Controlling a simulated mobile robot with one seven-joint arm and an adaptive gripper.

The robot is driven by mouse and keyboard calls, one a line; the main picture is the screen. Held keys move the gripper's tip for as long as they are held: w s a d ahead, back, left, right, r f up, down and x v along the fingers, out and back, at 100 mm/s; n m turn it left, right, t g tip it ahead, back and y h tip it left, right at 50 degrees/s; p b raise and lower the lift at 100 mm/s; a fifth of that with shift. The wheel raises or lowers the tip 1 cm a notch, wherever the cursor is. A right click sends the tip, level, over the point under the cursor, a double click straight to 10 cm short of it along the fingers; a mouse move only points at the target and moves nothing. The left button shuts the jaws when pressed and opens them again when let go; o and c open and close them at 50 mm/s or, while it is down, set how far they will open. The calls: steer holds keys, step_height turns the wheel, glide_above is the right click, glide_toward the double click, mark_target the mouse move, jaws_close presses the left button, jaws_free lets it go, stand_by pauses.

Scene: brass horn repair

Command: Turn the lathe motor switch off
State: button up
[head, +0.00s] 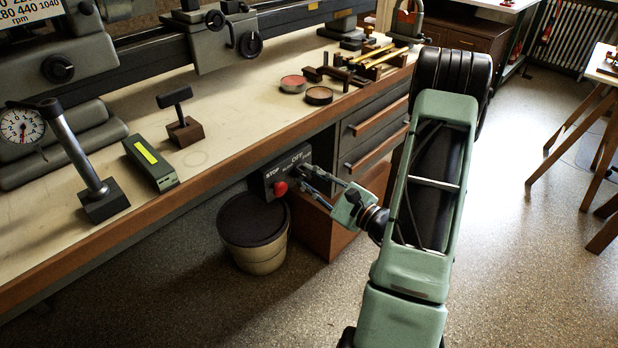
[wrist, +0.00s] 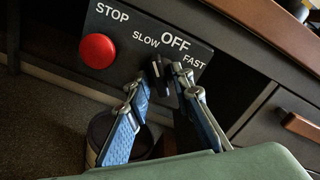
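The lathe motor switch is a black knob (wrist: 160,76) on a dark panel (wrist: 118,22) marked STOP, SLOW, OFF and FAST. In the head view the panel (head: 298,157) hangs under the bench's front edge, and the knob is hard to make out there. My gripper (wrist: 160,80) is open, with one blue-padded finger on each side of the knob and what look like small gaps. In the head view my gripper (head: 309,180) reaches the panel from the right. Which label the knob points at is hard to tell; its upper end lies below SLOW and OFF.
A red stop button (wrist: 97,51) is left of the knob; it also shows in the head view (head: 281,188). A lidded bin (head: 254,232) stands below the panel. Drawers (head: 372,140) with wooden handles lie to the right. The bench edge (head: 215,176) runs just above.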

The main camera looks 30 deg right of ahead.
jaws_close()
steer(key=shift+m, duration=0.3)
steer(key=m+p, duration=0.2)
steer(key=m, duration=0.2)
steer(key=shift+r, duration=0.1)
steer(key=shift+m+p, duration=1.15)
steer(key=shift+m, duration=0.45)
steer(key=shift+o, duration=1.6)
jaws_free()
